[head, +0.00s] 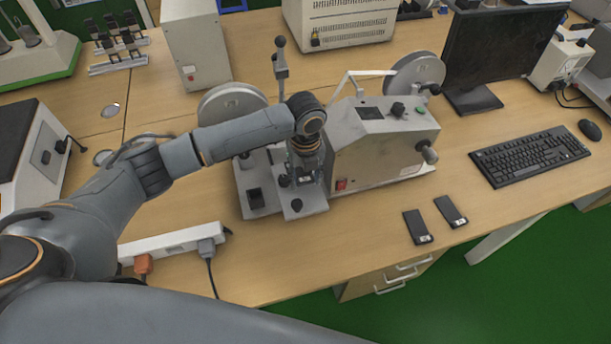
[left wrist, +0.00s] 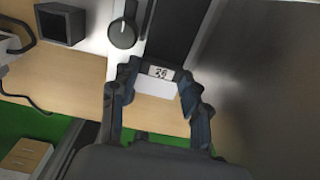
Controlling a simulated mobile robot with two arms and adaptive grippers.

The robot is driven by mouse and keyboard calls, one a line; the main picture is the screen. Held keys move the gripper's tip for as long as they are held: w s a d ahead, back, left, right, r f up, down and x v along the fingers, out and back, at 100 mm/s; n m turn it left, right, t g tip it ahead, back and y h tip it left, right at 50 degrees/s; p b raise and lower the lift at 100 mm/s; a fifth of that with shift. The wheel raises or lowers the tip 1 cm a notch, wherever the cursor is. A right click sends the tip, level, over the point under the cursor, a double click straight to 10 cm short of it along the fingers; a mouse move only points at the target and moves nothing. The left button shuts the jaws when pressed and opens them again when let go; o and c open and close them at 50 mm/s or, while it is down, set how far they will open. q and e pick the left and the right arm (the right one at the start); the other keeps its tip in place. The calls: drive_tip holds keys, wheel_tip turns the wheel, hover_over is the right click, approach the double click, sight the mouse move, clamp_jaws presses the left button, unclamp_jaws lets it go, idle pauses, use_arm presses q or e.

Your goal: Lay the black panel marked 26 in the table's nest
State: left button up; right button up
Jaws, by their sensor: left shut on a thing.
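My left gripper (head: 305,172) points down over the front of the grey bench machine (head: 385,150). In the left wrist view its fingers (left wrist: 160,75) are shut on the black panel marked 26 (left wrist: 175,32), near its white label. The panel extends away from the fingers along the machine's grey side. In the head view my arm and gripper hide most of the panel. The machine's light table (head: 305,207) lies under the gripper. The nest cannot be made out, and I cannot tell whether the panel touches the table.
Two other black panels (head: 417,227) (head: 451,211) lie on the wooden bench (head: 350,245), right of the machine. A power strip (head: 170,243) lies at the front left. A keyboard (head: 530,156) and a monitor (head: 500,45) stand at the right. Bare bench lies in front of the machine.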

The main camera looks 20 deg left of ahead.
idle(0.4)
use_arm(q)
drive_tip(key=shift+p, duration=0.4)
drive_tip(key=shift+f, duration=0.15)
drive_tip(key=shift+f, duration=0.45)
drive_tip(key=shift+f, duration=0.1)
drive_tip(key=shift+f, duration=0.4)
drive_tip(key=shift+f, duration=0.2)
idle(0.5)
